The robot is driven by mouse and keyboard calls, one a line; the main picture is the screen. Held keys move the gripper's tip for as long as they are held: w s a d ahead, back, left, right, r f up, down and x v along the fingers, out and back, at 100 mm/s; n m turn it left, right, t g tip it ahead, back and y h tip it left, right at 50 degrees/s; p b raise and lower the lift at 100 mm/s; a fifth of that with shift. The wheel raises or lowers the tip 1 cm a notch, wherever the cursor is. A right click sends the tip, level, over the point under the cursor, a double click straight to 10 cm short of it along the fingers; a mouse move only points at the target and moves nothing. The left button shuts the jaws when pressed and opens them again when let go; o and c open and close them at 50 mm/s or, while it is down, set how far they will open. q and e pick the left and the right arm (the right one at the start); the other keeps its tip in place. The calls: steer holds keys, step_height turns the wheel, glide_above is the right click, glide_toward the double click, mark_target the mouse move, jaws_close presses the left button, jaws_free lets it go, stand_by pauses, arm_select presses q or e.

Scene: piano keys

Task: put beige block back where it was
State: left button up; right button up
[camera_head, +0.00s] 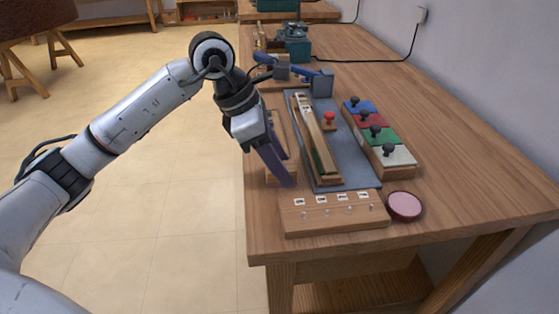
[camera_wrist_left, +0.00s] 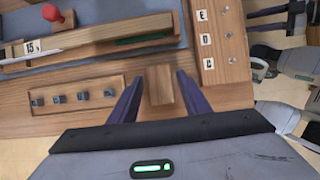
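A small beige wooden block (camera_wrist_left: 160,85) lies on the table between the fingers of my left gripper (camera_wrist_left: 158,90) in the left wrist view. The gripper is open, with a gap visible on each side of the block. In the head view my left gripper (camera_head: 284,176) points down at the table's near left edge, and its dark fingers largely hide the block.
A wooden board with labels and pegs (camera_head: 335,222) lies at the front, also in the left wrist view (camera_wrist_left: 219,20). A grey base (camera_head: 345,150) carries wooden key bars (camera_head: 314,140) and a red knob (camera_head: 329,118). A pink round pad (camera_head: 404,206) and coloured knobbed blocks (camera_head: 378,135) stand right.

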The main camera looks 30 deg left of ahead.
arm_select(q)
steer(key=shift+a+r, duration=0.1)
steer(key=shift+r, duration=0.3)
steer(key=p+v, duration=0.1)
steer(key=v, duration=1)
steer(key=shift+s+a+r+p, duration=0.1)
steer(key=shift+a+r+p, duration=0.05)
steer(key=shift+r+p, duration=0.15)
steer(key=shift+f, duration=0.15)
